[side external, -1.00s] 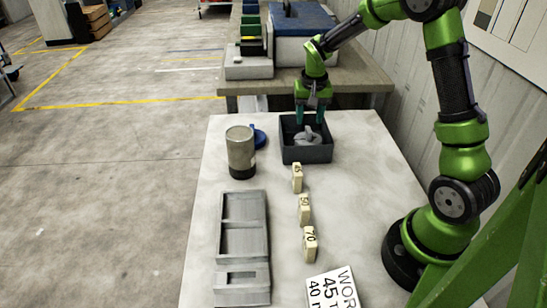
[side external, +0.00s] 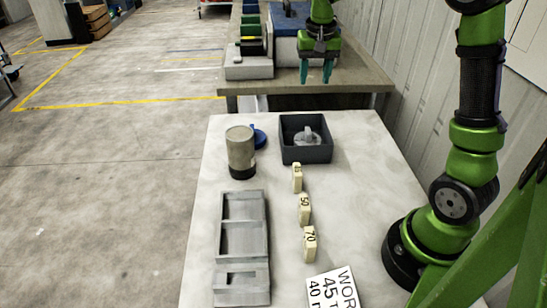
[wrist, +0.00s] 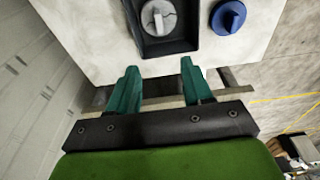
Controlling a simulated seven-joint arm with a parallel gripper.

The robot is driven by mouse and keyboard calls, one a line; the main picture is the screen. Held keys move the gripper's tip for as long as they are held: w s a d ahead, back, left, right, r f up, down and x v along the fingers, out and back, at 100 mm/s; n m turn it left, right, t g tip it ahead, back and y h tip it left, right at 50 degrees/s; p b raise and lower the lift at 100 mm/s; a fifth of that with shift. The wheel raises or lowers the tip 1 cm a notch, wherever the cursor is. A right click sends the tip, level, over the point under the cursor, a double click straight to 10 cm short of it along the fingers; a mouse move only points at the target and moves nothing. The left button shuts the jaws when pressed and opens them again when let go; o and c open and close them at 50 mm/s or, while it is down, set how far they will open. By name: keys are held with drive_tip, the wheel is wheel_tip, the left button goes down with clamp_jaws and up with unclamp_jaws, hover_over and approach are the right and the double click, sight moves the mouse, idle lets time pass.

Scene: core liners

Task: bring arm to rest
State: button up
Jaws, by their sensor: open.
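My gripper (side external: 316,72) is open and empty. In the side view it hangs high over the far end of the white table, in front of the bench behind, with its teal fingers pointing down. In the wrist view the two fingers (wrist: 157,90) are spread apart with nothing between them. A dark bin (side external: 306,155) stands at the far end of the table with a grey knobbed piece (side external: 307,137) in it. The bin also shows in the wrist view (wrist: 180,47), ahead of the fingertips and apart from them.
A grey cylinder (side external: 240,152) stands left of the bin, beside a blue knobbed cap (side external: 259,138). A grey compartmented tray (side external: 243,240) lies nearer. Cream number blocks (side external: 304,209) stand in a row. A printed card (side external: 332,290) lies in front. The bench (side external: 350,78) holds bins.

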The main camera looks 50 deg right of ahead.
drive_tip(key=shift+s+a+r, duration=0.15)
drive_tip(key=shift+r, duration=1.45)
drive_tip(key=s+a+n+t+y, duration=0.3)
drive_tip(key=s+a+n+t, duration=0.2)
drive_tip(key=s+a, duration=1.1)
drive_tip(key=shift+s+a+f+t, duration=0.15)
drive_tip(key=shift+s+a+t, duration=0.1)
drive_tip(key=shift+a+t, duration=0.3)
